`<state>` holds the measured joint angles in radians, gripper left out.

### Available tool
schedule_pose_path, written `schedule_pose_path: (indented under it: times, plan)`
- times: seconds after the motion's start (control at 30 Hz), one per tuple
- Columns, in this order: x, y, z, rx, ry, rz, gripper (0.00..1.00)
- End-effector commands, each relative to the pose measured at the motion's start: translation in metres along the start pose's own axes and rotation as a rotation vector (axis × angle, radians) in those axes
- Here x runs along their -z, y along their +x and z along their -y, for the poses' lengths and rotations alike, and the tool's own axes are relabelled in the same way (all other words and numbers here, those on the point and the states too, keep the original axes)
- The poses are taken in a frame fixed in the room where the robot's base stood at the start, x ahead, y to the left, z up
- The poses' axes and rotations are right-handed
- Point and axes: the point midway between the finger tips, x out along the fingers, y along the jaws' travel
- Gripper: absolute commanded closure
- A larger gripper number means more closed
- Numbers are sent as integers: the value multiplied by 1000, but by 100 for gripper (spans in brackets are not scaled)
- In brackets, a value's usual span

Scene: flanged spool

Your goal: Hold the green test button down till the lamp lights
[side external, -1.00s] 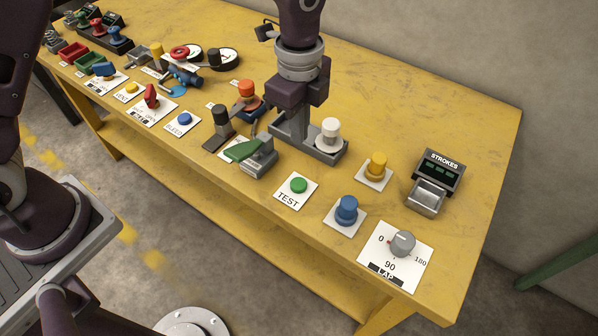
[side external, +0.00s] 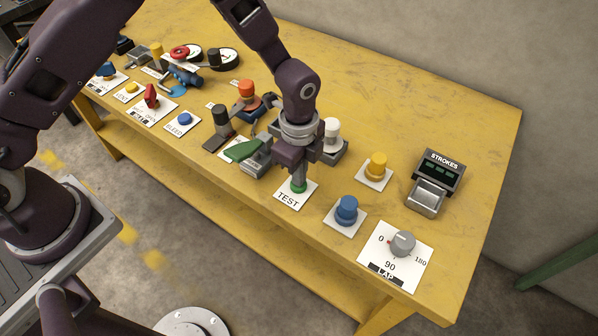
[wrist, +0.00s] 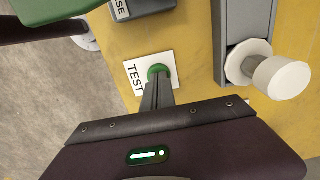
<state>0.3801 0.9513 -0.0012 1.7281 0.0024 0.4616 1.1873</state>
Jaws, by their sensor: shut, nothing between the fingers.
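The green test button (side external: 299,189) sits on a white card marked TEST (side external: 289,203) near the bench's front edge. It also shows in the wrist view (wrist: 159,71), partly covered by the fingers. My gripper (side external: 298,181) is shut and empty, pointing down over the button. Its fingertips, also in the wrist view (wrist: 157,84), meet or nearly meet the button top. I cannot tell whether the button is pressed in. I cannot pick out a lit lamp on the bench.
A green lever (side external: 241,151) stands close on the left and a white knob (side external: 332,127) close behind on the right. A blue button (side external: 346,209), a yellow button (side external: 377,165), a grey dial (side external: 402,243) and the STROKES box (side external: 436,178) lie further right.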

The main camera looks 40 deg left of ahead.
Motion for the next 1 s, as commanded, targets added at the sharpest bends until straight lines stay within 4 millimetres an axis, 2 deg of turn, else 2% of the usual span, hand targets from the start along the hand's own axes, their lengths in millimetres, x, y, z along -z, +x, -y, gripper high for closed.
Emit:
schedule_pose_path:
  times: [0.17, 0.4, 1.0]
  plan:
    - [0, 1, 0, -1, 0, 0, 100]
    - [0, 24, -1, -2, 1, 1, 100]
    - [-1, 25, -2, -3, 2, 3, 100]
